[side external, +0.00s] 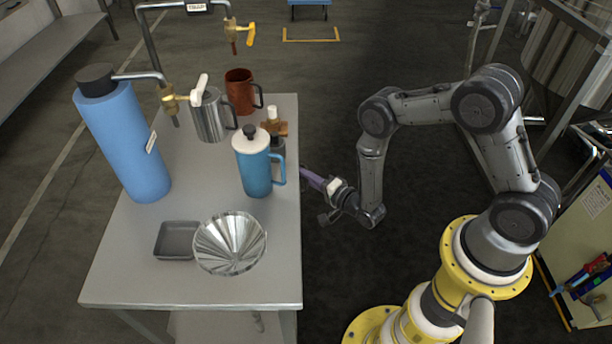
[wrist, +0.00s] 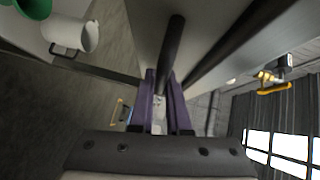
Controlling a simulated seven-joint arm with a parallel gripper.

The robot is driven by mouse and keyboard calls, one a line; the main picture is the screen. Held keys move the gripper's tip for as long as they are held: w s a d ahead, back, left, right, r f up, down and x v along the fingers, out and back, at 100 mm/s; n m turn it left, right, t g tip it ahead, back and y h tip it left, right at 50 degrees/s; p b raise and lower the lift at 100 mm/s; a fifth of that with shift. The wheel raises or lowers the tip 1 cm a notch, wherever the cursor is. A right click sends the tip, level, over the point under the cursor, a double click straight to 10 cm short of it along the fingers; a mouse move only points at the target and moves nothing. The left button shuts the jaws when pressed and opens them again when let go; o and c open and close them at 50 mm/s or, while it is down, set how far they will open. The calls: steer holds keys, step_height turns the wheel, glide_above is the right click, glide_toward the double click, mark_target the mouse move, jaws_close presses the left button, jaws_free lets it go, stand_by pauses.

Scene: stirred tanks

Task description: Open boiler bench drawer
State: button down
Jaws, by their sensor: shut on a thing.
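The boiler bench (side external: 190,290) is a grey metal table at the left of the side external view. My gripper (side external: 312,179) reaches its right side, just below the top's edge, with the arm extended from the right. In the wrist view my purple fingers (wrist: 160,100) are closed around the lower end of a dark bar handle (wrist: 173,45) on a pale grey front (wrist: 215,25). A second dark bar or edge runs beside it. The drawer front is hidden in the side external view, and I cannot tell whether the drawer is out at all.
The bench top holds a blue cylinder (side external: 122,145), a blue jug (side external: 252,165), a steel jug (side external: 210,118), a brown mug (side external: 240,92), a grey tray (side external: 177,240) and a fluted metal bowl (side external: 230,243). Dark floor (side external: 340,270) between bench and my base is clear.

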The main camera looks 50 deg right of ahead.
steer(key=shift+s, duration=0.1)
steer(key=s+d, duration=1.5)
stand_by(0.3)
steer(key=c, duration=0.9)
jaws_free()
